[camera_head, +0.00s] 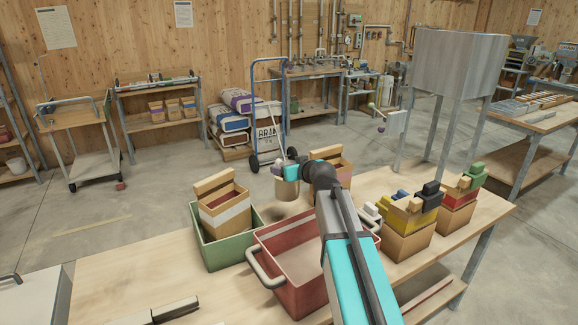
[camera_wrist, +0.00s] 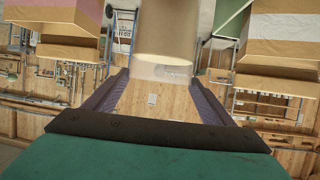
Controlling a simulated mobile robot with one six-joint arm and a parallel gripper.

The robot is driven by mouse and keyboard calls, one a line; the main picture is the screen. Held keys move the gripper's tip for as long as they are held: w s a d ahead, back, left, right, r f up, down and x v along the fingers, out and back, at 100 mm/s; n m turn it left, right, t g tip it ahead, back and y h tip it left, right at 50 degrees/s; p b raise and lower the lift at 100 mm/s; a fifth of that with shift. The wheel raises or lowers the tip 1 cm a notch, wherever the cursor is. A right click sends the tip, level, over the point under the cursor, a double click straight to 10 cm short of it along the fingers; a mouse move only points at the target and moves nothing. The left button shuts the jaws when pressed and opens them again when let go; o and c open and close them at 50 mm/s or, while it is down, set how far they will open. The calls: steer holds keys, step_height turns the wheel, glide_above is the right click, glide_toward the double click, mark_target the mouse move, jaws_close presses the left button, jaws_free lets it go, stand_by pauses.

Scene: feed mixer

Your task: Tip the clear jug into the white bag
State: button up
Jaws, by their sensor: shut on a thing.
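My gripper (camera_head: 280,170) is shut on the clear jug (camera_head: 287,189), held above the table's far edge, between two bags. The jug looks about upright. In the wrist view the jug (camera_wrist: 172,35) sits between my fingers (camera_wrist: 160,95); its contents are hard to make out. The tan bag with a white band (camera_head: 232,216) stands open in a green crate (camera_head: 212,252), left of the jug and apart from it. In the wrist view this white-banded bag (camera_wrist: 280,27) is at upper right.
A pink-banded bag (camera_head: 345,168) is right of the jug. A red crate with handles (camera_head: 312,295) stands in front, partly hidden by my arm. Yellow-banded (camera_head: 404,246) and red-banded (camera_head: 456,218) bags stand farther right. The table (camera_head: 110,285) is mostly bare at left.

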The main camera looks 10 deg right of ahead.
steer(key=s+r+m+h+p, duration=0.2)
steer(key=s+r+p, duration=0.3)
steer(key=s+r, duration=0.4)
steer(key=shift+r+m+t+h, duration=0.3)
steer(key=shift+r+h, duration=0.05)
steer(key=shift+h, duration=0.15)
